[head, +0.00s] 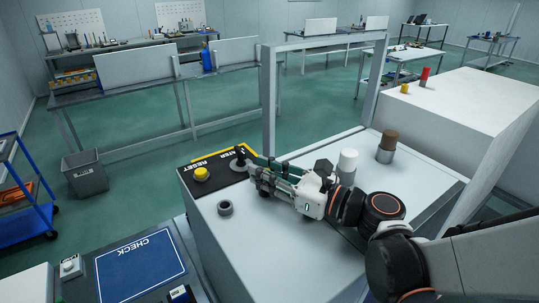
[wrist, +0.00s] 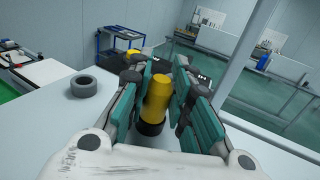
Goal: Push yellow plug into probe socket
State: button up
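A yellow plug (wrist: 157,95) with a black lower part (wrist: 150,128) stands between the finger pads in the wrist view. In the head view my gripper (head: 256,175) is low over the left part of the light worktop, and the plug is hidden by the fingers. A dark hollow ring (head: 225,208) lies on the worktop beside the gripper; it also shows in the wrist view (wrist: 84,87). I cannot tell whether this ring is the probe socket.
A black panel holds a yellow RESET button (head: 201,174) and a dark round control (head: 240,160) close to my fingertips. A white cylinder (head: 347,163) and a brown-topped cylinder (head: 386,147) stand right of my gripper. A grey frame post (head: 269,100) rises behind it.

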jog(key=o, duration=0.5)
jog(key=shift+c, duration=0.2)
